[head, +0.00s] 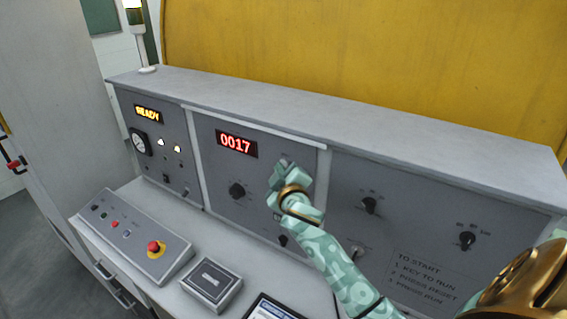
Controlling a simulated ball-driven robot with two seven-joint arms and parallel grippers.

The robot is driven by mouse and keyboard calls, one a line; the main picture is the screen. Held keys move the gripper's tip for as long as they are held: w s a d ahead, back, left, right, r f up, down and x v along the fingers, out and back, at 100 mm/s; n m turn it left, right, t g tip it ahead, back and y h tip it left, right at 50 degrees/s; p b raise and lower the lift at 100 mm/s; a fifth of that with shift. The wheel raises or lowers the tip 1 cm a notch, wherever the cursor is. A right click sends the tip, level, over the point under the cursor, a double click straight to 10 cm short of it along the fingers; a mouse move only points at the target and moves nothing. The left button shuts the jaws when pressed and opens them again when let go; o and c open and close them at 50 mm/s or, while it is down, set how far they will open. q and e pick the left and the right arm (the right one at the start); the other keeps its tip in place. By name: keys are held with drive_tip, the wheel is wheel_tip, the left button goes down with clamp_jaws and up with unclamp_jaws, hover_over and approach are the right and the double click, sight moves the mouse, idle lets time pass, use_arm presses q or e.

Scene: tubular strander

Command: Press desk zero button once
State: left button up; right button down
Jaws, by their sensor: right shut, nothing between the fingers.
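The grey control desk (420,195) has a sloped panel with a red display (236,144) that reads 0017. My right gripper (282,172) is shut and empty, in front of the middle panel, just right of and below the display. It covers part of the panel there, and I cannot tell whether it touches the panel. No button marked zero can be made out; one may be hidden behind the gripper. My left gripper is not in view.
A black knob (237,190) sits below the display, and more knobs (467,240) are at the right. On the ledge are a small box with a red emergency stop (154,247), a grey box (211,284) and a tablet (272,308). A READY display (148,113) is lit.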

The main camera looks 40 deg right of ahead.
drive_tip(key=shift+w+d, duration=0.15)
drive_tip(key=shift+d, duration=0.2)
idle(0.7)
idle(0.4)
drive_tip(key=shift+s+a+p, duration=0.3)
drive_tip(key=shift+s+a, duration=0.05)
drive_tip(key=shift+a, duration=0.35)
drive_tip(key=shift+a, duration=0.1)
drive_tip(key=shift+s+a, duration=0.3)
drive_tip(key=shift+a, duration=0.45)
drive_tip(key=shift+s+a, duration=0.35)
drive_tip(key=shift+a, duration=0.4)
drive_tip(key=shift+s+a, duration=0.3)
drive_tip(key=shift+a, duration=0.45)
drive_tip(key=shift+f, duration=0.1)
